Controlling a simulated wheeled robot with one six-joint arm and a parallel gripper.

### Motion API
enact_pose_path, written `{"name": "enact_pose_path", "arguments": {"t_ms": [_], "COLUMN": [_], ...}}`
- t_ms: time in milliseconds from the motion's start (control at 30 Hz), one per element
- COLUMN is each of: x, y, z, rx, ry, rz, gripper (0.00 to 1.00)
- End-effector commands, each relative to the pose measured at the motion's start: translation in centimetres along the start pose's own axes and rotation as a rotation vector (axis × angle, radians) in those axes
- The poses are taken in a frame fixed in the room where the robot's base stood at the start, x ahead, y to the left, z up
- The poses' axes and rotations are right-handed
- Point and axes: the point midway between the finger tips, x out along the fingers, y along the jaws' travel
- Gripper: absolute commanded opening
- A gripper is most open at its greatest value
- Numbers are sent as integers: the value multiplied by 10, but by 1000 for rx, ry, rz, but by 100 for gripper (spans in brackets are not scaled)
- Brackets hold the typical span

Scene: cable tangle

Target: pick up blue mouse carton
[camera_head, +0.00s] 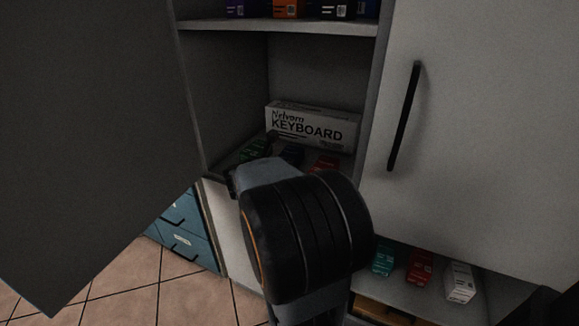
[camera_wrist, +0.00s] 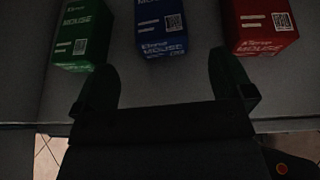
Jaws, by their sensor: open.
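The blue mouse carton (camera_wrist: 162,30) stands on a shelf in the wrist view, between a green mouse carton (camera_wrist: 82,34) on the left and a red mouse carton (camera_wrist: 262,26) on the right. My gripper (camera_wrist: 166,70) is open, with its two fingers pointing at the shelf. The blue carton is ahead of the gap between the fingers, and nothing is held. In the head view, the blue carton (camera_head: 292,154) is a small dark patch, mostly hidden behind my arm. My gripper's fingers are largely hidden there too.
A white keyboard box (camera_head: 312,127) stands at the back of the same shelf. An upper shelf (camera_head: 280,27) holds several cartons. A cabinet door (camera_head: 90,130) stands open at the left, and a closed door (camera_head: 470,130) is at the right. More cartons sit on the lower right surface (camera_head: 400,288).

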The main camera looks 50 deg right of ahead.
Motion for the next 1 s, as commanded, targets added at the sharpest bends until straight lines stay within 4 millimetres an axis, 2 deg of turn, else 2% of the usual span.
{"name": "enact_pose_path", "arguments": {"t_ms": [33,200,500,800,1000], "x": [11,36,54,92,101], "y": [0,0,0,-1,-1], "z": [-2,-1,0,2,4], "rx": [0,-3,-5,-5,-6], "ry": [1,0,0,1,0], "rz": [-2,1,3,4,6], "gripper": [99,99,99,99,99]}}
